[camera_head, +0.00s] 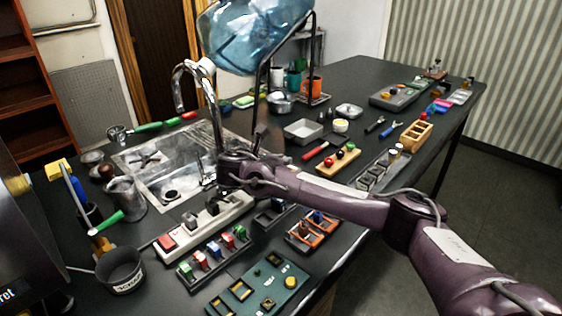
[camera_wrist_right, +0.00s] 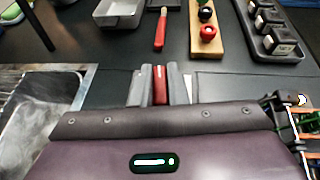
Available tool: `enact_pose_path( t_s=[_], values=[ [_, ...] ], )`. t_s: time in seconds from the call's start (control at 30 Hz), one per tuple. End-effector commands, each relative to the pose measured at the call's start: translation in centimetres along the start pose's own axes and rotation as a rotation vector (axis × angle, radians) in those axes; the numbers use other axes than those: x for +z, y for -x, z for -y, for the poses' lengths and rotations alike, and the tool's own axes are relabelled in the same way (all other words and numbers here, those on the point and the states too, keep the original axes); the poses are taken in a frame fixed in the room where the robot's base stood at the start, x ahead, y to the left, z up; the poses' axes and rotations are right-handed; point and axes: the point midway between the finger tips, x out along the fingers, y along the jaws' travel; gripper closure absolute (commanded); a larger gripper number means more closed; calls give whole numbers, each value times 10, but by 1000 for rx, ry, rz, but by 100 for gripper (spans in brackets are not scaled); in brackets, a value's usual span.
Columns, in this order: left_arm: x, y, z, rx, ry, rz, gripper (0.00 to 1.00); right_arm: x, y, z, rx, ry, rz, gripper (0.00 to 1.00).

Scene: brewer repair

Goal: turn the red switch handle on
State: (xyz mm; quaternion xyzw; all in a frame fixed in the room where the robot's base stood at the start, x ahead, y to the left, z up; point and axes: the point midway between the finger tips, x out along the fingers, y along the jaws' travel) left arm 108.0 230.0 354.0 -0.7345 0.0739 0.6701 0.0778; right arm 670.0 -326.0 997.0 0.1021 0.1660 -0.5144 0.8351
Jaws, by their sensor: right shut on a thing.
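My right gripper (camera_wrist_right: 160,86) is shut on a narrow red handle (camera_wrist_right: 160,77), which stands between its two grey fingers in the right wrist view. I take this to be the red switch handle. What it is mounted on is hidden below my purple wrist, so whether it is on or off cannot be told. In the head view my right gripper (camera_head: 224,188) is down between the sink and the arm, over the far end of a white strip (camera_head: 236,212) with a red button (camera_head: 167,243). The handle is not clear there. My left gripper is not in view.
The sink (camera_head: 128,160) and tap (camera_head: 185,72) stand left of the gripper. A green board (camera_head: 240,300) and an orange-trimmed tray (camera_head: 300,244) lie nearer.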

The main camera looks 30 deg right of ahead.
Motion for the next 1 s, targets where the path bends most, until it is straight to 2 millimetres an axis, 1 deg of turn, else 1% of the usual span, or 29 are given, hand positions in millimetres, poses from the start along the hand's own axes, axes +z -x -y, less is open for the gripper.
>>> enact_pose_path(
  t_s=[0.3,0.87,0.9,1.0],
  values=[
    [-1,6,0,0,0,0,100,2,0,0,-113,-49,-1,100],
    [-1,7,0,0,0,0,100,2,0,0,-136,-60,-1,100],
    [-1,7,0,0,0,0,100,2,-1,0,-136,-60,-1,81],
    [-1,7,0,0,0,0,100,1,0,0,-136,-59,-1,68]
  ],
)
